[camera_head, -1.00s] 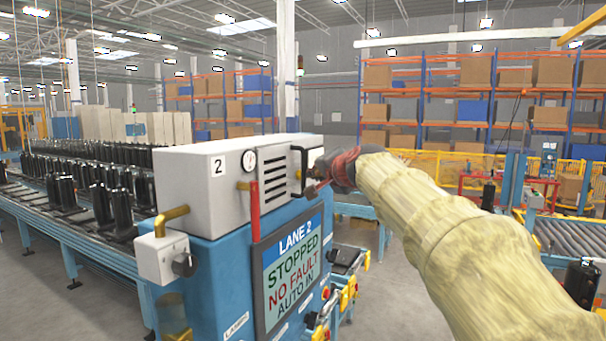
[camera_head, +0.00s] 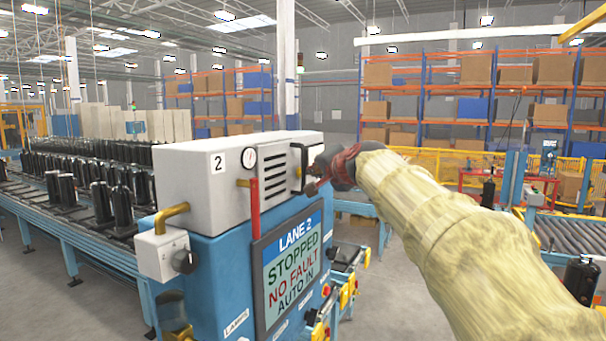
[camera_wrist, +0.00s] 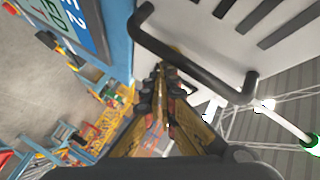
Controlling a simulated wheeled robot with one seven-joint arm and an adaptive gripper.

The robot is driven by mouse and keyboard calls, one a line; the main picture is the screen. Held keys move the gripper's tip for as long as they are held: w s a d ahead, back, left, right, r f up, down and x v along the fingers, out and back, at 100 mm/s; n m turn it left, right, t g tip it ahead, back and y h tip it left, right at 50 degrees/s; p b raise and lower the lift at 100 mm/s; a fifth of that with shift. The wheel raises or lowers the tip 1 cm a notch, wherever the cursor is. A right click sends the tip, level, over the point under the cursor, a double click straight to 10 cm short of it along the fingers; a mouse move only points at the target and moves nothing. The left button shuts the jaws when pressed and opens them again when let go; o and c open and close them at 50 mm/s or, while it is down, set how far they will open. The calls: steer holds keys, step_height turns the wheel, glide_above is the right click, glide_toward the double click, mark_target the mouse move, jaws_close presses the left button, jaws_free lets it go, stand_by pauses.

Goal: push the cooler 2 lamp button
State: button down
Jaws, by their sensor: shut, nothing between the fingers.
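The cooler 2 unit is a white box (camera_head: 200,178) marked "2" on top of a blue cabinet (camera_head: 205,262). It has a round gauge (camera_head: 249,157), dark vent slots and a black bar handle (camera_head: 305,168) at its right end. A small label that seems to read LAMP (camera_head: 236,324) shows low on the cabinet; I cannot make out a lamp button. My gripper (camera_head: 314,186) is at the right end of the box, close beside the handle. In the wrist view my gripper (camera_wrist: 162,75) is shut and empty, its tips by the handle (camera_wrist: 190,68); contact is unclear.
A screen (camera_head: 292,262) reads LANE 2 STOPPED, NO FAULT, AUTO IN. A red bar (camera_head: 254,208) and a grey box with a black knob (camera_head: 165,256) are on the cabinet. Yellow and red controls (camera_head: 345,290) stick out at its right. A conveyor with black compressors lies left.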

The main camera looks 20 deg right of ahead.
stand_by(0.3)
steer(key=shift+w+a, duration=0.3)
steer(key=shift+w, duration=0.05)
steer(key=shift+s+d, duration=0.3)
steer(key=shift+s, duration=0.05)
stand_by(0.4)
